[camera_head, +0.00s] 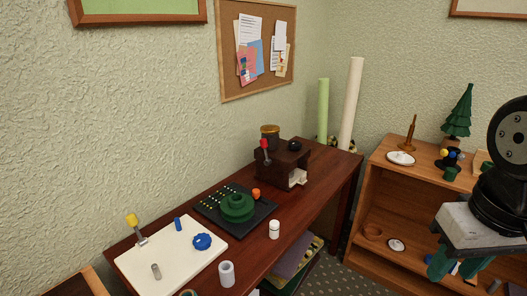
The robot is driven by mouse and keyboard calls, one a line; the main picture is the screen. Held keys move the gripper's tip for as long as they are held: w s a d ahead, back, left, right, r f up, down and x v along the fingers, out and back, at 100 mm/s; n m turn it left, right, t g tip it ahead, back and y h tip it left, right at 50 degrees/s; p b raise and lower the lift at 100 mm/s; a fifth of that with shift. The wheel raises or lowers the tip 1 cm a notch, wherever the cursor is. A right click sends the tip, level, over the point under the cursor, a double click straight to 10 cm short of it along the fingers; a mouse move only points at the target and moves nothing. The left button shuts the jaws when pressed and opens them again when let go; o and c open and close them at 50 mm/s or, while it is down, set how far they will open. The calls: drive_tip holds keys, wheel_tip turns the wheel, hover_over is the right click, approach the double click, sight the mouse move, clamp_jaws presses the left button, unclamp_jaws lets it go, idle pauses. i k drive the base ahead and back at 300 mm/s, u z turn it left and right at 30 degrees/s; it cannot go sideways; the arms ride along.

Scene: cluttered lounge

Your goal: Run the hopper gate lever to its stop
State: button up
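A dark brown wooden box (283,170), which looks like the hopper, stands at the far end of the desk. It has a jar with an amber top (270,131) and a black knob on top, and a pale tray at its lower front. A lever with a red grip (265,144) stands nearly upright at its left front side. Which stop it is near cannot be told. My gripper (454,268) is at the right edge, far from the lever, in front of the shelf. Its two green fingers point down and stand apart, with nothing seen held between them.
The reddish desk (300,212) holds a white board (172,262) with a yellow-topped lever (132,220) and blue knob, a black pegboard with a green ring (236,207), and white containers. A wooden shelf (385,185) with ornaments stands right. Rolled tubes stand behind the box.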

sight(262, 143)
drive_tip(key=z, duration=0.15)
drive_tip(key=i, duration=1)
drive_tip(key=u, duration=0.75)
